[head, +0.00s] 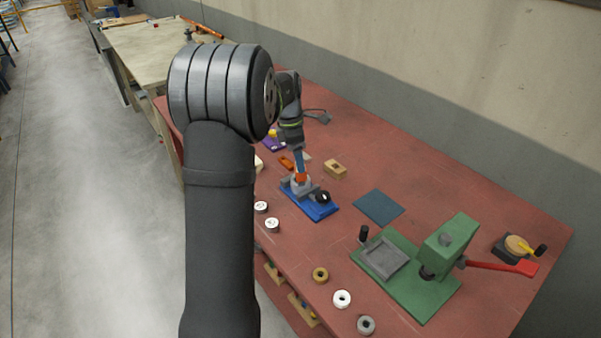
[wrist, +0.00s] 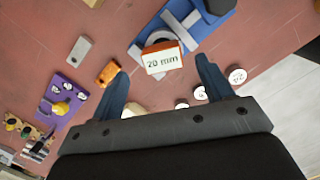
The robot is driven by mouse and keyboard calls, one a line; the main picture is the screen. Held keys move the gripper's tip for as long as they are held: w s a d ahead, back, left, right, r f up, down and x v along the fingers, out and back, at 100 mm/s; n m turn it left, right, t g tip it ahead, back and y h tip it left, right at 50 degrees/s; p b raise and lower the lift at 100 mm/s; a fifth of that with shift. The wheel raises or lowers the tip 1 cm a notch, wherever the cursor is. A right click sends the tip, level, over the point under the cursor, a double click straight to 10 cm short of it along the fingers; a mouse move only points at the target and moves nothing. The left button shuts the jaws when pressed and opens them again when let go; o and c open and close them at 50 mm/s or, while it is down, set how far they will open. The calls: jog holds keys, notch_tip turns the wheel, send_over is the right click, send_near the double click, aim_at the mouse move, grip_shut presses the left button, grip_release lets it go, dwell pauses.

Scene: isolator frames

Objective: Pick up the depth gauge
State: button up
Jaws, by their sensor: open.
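An orange block with a white face marked "20 mm" (wrist: 163,58) appears between my fingers in the wrist view; it may be the depth gauge, but I cannot tell for sure. In the head view its orange part (head: 301,178) shows at the blue vise (head: 318,210), just below my gripper (head: 299,163). In the wrist view my gripper (wrist: 162,68) is open, one blue finger on each side of the block, with gaps on both sides. Whether the fingertips are level with the block is unclear. The vise (wrist: 190,28) lies behind the block.
A purple board (wrist: 62,100) is farther left. White discs (wrist: 237,76) lie right. A wooden block (head: 335,169), blue-grey mat (head: 378,207) and green press (head: 447,245) stand rightward.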

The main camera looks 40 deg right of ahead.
jog(key=shift+s+d+f, duration=0.1)
jog(key=shift+s+f, duration=0.05)
jog(key=shift+f, duration=1.05)
jog(key=shift+s+d+f, duration=0.1)
jog(key=shift+s+f, duration=0.05)
jog(key=shift+f, duration=1)
jog(key=c, duration=1.2)
jog(key=shift+c, duration=0.2)
